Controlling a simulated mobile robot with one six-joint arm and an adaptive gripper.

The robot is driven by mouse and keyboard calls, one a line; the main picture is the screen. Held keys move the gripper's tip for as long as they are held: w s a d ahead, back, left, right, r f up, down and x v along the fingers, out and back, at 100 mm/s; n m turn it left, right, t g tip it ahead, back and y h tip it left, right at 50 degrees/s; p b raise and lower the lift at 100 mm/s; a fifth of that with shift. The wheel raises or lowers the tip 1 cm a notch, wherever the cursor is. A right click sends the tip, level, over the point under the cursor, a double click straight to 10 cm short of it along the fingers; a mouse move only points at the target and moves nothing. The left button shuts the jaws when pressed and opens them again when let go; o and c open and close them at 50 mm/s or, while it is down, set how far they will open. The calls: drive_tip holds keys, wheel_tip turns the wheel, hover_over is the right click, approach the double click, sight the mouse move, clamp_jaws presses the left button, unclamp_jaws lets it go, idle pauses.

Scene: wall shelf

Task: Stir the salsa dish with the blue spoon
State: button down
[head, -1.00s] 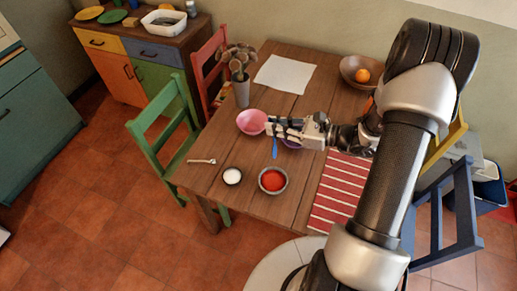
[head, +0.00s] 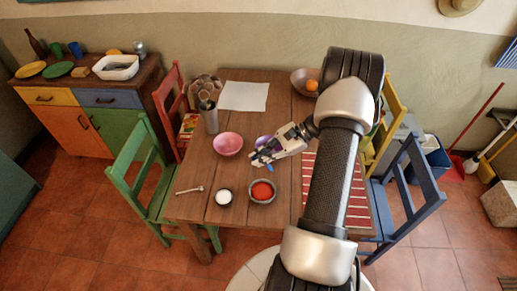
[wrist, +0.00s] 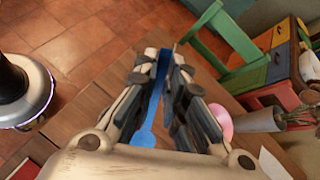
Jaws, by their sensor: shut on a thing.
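The salsa dish (head: 263,201) is a small grey bowl with red salsa inside, near the front of the wooden table. My gripper (head: 259,159) is behind it in the head view, apart from it and above the table. It is shut on the blue spoon (head: 269,168), of which only a small blue part shows there. In the wrist view the blue spoon (wrist: 161,85) runs between the fingers of my gripper (wrist: 165,58), with a wider blue end (wrist: 143,137) near the palm. The salsa dish is not clearly visible in the wrist view.
A pink bowl (head: 228,144) and a partly hidden purple bowl (head: 262,140) are behind. A vase (head: 210,120), a whisk-like utensil (head: 190,190) and a striped mat (head: 310,172) also occupy the table.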

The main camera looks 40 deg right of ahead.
drive_tip(key=s+a+f+n+g+h+b, duration=0.5)
drive_tip(key=n+h, duration=0.4)
drive_tip(key=n, duration=0.3)
drive_tip(key=shift+s+a+f+n+g+h, duration=0.35)
drive_tip(key=shift+s+a+g, duration=0.25)
drive_tip(key=shift+s, duration=0.2)
